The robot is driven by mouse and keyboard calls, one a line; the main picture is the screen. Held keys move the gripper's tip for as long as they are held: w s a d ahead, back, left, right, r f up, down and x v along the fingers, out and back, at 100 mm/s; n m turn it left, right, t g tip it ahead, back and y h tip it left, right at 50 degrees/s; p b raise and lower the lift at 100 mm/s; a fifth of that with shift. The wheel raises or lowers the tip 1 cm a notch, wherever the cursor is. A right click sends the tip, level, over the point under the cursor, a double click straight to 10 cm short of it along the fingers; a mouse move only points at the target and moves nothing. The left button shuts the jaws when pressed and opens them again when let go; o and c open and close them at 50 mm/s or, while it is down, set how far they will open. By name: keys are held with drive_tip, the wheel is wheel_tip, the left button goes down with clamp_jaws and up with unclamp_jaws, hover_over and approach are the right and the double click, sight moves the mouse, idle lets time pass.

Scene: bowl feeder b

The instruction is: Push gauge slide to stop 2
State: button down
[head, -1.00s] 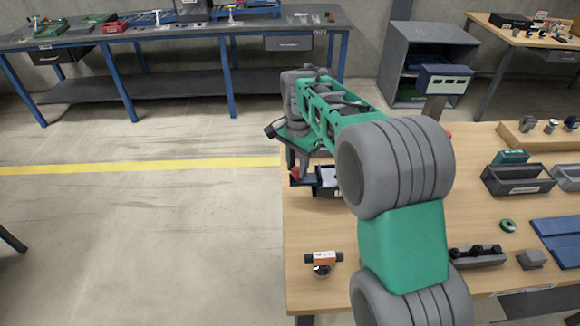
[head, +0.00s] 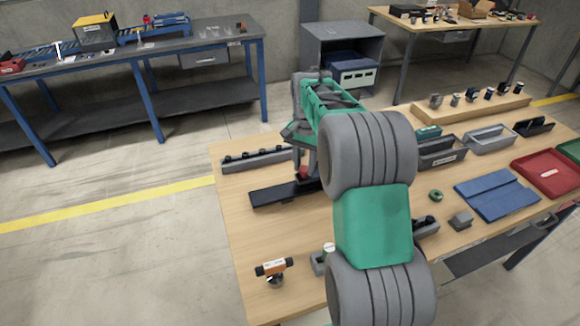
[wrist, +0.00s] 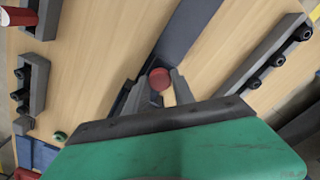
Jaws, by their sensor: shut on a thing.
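The gauge slide's dark rail (head: 272,194) lies on the wooden table, its left end bare in the head view. A red knob (head: 303,172) stands on it near my gripper (head: 307,165), partly hidden by my arm. In the wrist view the round red knob (wrist: 159,79) sits between the two grey fingers of my gripper (wrist: 160,84), which are shut on it. The rail (wrist: 188,30) runs on beyond the knob toward the top of that view. I cannot make out any numbered stop marks.
A grey rack with black knobs (head: 255,158) lies behind the rail, and also shows in the wrist view (wrist: 268,62). An orange-labelled part (head: 273,267) stands at the front left. Trays, a blue mat (head: 495,195) and a green ring (head: 436,195) lie right of my arm.

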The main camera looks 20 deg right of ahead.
drive_tip(key=shift+d, duration=0.8)
drive_tip(key=c, duration=1.1)
unclamp_jaws()
drive_tip(key=shift+o, duration=0.2)
wheel_tip(320, 180, up, 8)
drive_tip(key=shift+f+b, duration=0.1)
drive_tip(key=shift+b, duration=0.4)
drive_tip(key=shift+a, duration=0.1)
